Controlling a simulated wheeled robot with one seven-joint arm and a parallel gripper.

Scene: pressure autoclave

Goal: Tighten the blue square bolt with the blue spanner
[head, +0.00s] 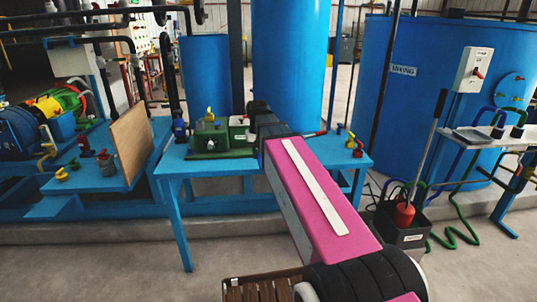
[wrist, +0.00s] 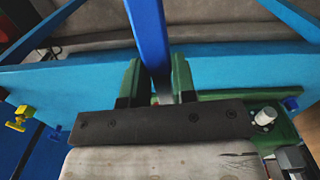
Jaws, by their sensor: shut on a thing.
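My gripper (wrist: 156,82) is shut on a long blue bar, the blue spanner (wrist: 150,38), which runs up between the two green fingers in the wrist view. Which end of the spanner is held is hard to tell. In the head view the dark end of my arm (head: 267,126) is over the blue table, and the spanner is not clearly seen there. No bolt shows clearly in the spanner's jaw.
The blue table (head: 172,166) carries a green unit (head: 205,141) left of my gripper, with small coloured valves at the table's right end. A brown board (head: 132,142) stands at left. Large blue tanks (head: 290,60) rise behind. A black bin (head: 404,232) stands at right.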

